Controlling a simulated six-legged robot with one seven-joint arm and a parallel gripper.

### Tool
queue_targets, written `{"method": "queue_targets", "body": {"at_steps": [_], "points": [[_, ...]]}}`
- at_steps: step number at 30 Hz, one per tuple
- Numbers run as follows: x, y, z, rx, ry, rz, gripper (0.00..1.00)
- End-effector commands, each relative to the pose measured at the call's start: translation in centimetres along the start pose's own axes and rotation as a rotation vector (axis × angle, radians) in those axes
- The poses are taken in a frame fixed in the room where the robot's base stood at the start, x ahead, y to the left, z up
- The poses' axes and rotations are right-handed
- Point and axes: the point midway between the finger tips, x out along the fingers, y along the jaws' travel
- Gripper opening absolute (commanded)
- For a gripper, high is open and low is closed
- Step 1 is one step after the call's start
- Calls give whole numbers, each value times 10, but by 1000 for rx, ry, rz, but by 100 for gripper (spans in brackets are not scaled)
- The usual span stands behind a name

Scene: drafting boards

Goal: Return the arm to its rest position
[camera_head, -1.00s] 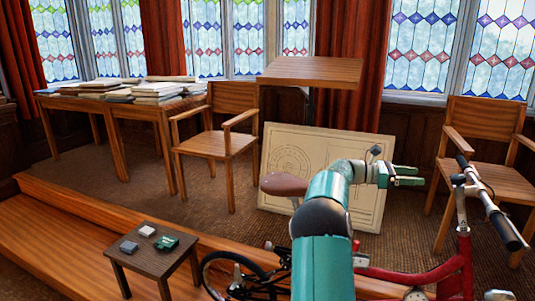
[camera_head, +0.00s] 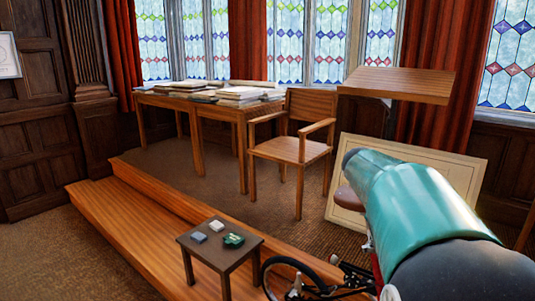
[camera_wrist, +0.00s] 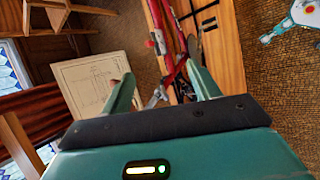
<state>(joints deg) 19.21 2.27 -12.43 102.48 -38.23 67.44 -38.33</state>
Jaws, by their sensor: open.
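My arm (camera_head: 415,205) fills the lower right of the head view as a large teal and dark grey link, close to the camera. It hides part of the bicycle and the pale drawing board. My gripper (camera_wrist: 160,80) does not show in the head view. In the wrist view its two teal fingers stand apart with nothing held between them. Past the fingers are the bicycle and the floor.
A small dark table (camera_head: 219,245) holds several small items. A bicycle (camera_head: 312,278) stands beside it, and its red frame (camera_wrist: 167,40) shows in the wrist view. A wooden step (camera_head: 120,215), armchair (camera_head: 290,150) and pale board (camera_head: 450,160) are behind. Carpet at left is clear.

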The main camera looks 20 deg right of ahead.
Motion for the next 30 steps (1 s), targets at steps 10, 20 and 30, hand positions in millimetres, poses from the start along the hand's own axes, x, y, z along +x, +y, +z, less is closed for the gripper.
{"method": "queue_targets", "body": {"at_steps": [10,20,30], "points": [[-96,-160,-33,236,435,-173,61],[-144,-305,-24,422,692,-434,61],[-149,-340,-18,473,734,-516,61]]}}
